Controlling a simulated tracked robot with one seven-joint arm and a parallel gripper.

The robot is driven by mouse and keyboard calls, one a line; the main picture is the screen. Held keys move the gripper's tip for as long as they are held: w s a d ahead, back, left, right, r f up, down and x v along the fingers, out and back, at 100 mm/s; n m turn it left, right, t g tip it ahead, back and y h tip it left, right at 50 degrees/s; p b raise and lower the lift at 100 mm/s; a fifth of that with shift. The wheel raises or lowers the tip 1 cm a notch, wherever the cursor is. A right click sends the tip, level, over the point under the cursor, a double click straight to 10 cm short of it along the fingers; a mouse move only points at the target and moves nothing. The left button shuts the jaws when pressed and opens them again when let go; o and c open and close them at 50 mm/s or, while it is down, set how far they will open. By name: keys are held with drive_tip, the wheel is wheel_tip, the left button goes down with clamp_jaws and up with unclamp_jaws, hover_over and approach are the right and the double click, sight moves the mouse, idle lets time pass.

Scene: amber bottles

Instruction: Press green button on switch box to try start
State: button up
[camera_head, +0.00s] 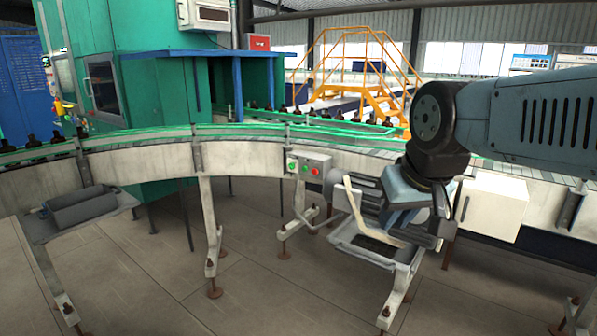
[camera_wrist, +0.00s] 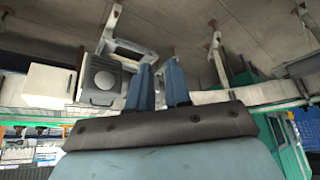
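The switch box (camera_head: 314,167) is a small grey box on the side of the curved conveyor, left of a motor in the head view. A red button (camera_head: 315,171) shows on its front, and a green button (camera_head: 292,167) shows on the light panel at its left end. My gripper (camera_head: 403,190) is to the right of the box, over the motor and apart from the buttons. In the wrist view its two blue fingers (camera_wrist: 162,86) stand apart with an empty gap. I cannot make out the buttons in the wrist view.
The grey motor (camera_head: 373,198) and its stand are below and beside my gripper; the motor also shows in the wrist view (camera_wrist: 103,80). A white box (camera_head: 489,207) hangs on the conveyor to the right. The floor before the conveyor is clear.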

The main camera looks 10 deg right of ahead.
clamp_jaws()
idle(0.7)
